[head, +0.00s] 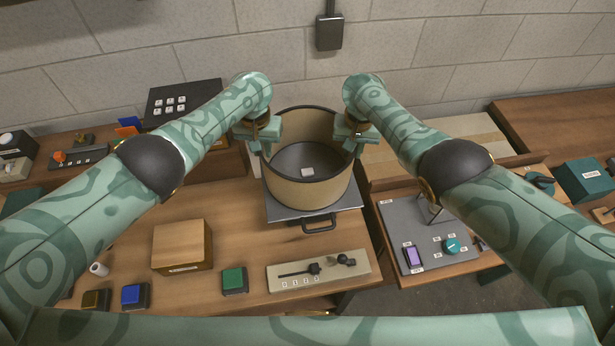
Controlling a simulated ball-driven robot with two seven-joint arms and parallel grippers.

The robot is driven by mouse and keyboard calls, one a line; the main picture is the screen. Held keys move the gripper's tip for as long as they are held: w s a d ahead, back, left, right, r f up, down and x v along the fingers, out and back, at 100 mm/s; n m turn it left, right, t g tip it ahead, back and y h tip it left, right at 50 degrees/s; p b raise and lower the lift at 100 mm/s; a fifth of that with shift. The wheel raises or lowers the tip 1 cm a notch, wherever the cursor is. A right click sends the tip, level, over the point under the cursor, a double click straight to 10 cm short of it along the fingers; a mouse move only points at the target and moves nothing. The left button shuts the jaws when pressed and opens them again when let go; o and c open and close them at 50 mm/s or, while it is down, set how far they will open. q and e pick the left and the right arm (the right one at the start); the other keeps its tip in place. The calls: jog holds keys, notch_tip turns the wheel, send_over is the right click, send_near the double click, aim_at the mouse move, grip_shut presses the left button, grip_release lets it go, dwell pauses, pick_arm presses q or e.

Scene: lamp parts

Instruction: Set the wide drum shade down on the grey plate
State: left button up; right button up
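The wide drum shade (308,194) is beige with dark rims and stands upright over the grey plate (352,202) in the middle of the head view. Its inside shows a dark grey floor with a small pale square. I cannot tell whether its lower rim touches the plate or hangs just above it. My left gripper (264,150) is at the left side of the shade's upper rim and my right gripper (353,148) at the right side. Both look shut on its wall, with fingers pointing down; the fingertips are partly hidden.
The plate has a black handle (319,224) at its front. A wooden box (182,246), a green block (234,280) and a pale panel with a lever (318,271) are in front. A grey control panel (428,236) is at right. A stone wall rises behind.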

pick_arm(q)
jog(key=shift+s+r, duration=0.1)
jog(key=shift+r, duration=0.1)
pick_arm(e)
jog(key=shift+r, duration=0.25)
pick_arm(q)
notch_tip(320, 180, up, 12)
jog(key=shift+s+f, duration=0.1)
pick_arm(e)
notch_tip(320, 180, up, 12)
jog(key=shift+s+f, duration=0.1)
jog(key=shift+s, duration=0.05)
dwell(0.3)
dwell(0.4)
